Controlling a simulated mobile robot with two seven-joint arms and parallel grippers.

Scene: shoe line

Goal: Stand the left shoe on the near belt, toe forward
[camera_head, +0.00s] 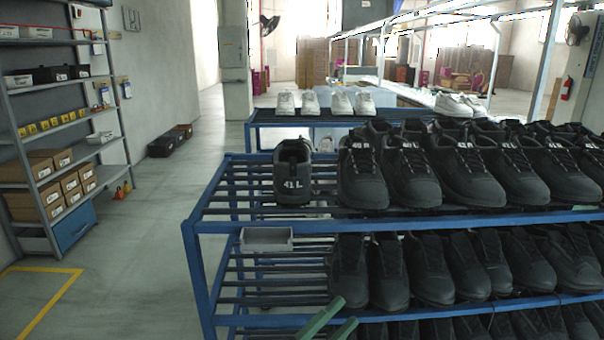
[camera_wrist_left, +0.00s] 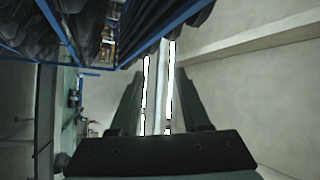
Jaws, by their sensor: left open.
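A black shoe marked "41 L" (camera_head: 293,180) stands at the left end of the top shelf of a blue rack (camera_head: 245,225), its marked end toward me. Black shoes (camera_head: 362,180) stand in rows to its right, toes toward me. My left gripper (camera_head: 345,312) is low in the head view, in front of the rack and below the top shelf; its two green fingers are apart. The wrist view shows the open, empty fingers (camera_wrist_left: 158,100), with the rack's blue rails and dark shoes above. A belt line (camera_head: 415,95) runs behind the rack. My right gripper does not show.
A grey tray (camera_head: 266,239) sits below the top shelf. White shoes (camera_head: 354,103) stand on another blue rack behind. Shelves with boxes (camera_head: 60,160) stand at the left. The floor (camera_head: 140,240) between is clear.

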